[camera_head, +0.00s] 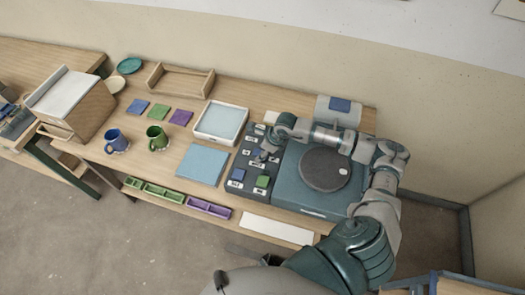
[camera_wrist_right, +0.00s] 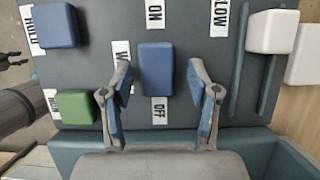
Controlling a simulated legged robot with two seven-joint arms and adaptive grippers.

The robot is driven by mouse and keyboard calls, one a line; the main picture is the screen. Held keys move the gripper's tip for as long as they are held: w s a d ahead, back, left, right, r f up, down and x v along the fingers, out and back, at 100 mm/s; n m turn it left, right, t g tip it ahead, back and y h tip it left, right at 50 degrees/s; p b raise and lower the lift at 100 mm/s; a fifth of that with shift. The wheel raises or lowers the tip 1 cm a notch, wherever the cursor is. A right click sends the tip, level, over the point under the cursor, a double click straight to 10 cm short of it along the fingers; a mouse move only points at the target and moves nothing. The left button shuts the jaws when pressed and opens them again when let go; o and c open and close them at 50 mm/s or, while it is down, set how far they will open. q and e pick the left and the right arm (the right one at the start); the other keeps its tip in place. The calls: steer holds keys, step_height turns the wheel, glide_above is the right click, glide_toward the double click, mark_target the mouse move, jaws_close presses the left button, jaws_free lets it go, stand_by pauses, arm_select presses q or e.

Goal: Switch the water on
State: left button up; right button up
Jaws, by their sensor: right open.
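A dark control panel (camera_head: 232,188) sits beside a teal machine with a round grey disc (camera_head: 325,168). In the right wrist view, a blue switch block (camera_wrist_right: 155,68) stands between an ON label (camera_wrist_right: 155,12) and an OFF label (camera_wrist_right: 159,110), closer to OFF. A label at its left starts with W; the rest is hidden by a finger. My right gripper (camera_wrist_right: 162,85) is open, one finger on each side of the blue block, with gaps visible. Dark prongs at the left edge of the wrist view may be my left gripper; I cannot tell its state.
Another blue block (camera_wrist_right: 58,25), a green block (camera_wrist_right: 75,107) and a white slider block (camera_wrist_right: 270,32) by a LOW label are on the panel. Left of it are a light blue board (camera_head: 203,164), a white tray (camera_head: 220,122) and two mugs (camera_head: 157,138).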

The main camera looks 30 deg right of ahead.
steer(key=shift+a+r, duration=0.1)
steer(key=shift+a, duration=0.15)
steer(key=c, duration=0.7)
jaws_close()
steer(key=shift+w+a+r+g+h+p, duration=0.1)
steer(key=shift+w+g+h+p, duration=0.15)
steer(key=shift+g+h, duration=0.2)
steer(key=shift+w+a+g+h+p, duration=0.1)
steer(key=shift+g+h+p, duration=0.15)
steer(key=shift+g+h, duration=0.15)
steer(key=shift+c, duration=2.2)
jaws_free()
steer(key=shift+a+g+h, duration=0.1)
steer(key=shift+g+h, duration=0.75)
steer(key=shift+g, duration=0.2)
arm_select(q)
steer(key=shift+w+a+r, duration=0.4)
steer(key=shift+a+r, duration=0.05)
arm_select(e)
jaws_close()
arm_select(q)
steer(key=shift+d, duration=0.1)
arm_select(e)
steer(key=o, duration=1.1)
jaws_free()
steer(key=shift+w, duration=0.1)
steer(key=shift+o, duration=0.2)
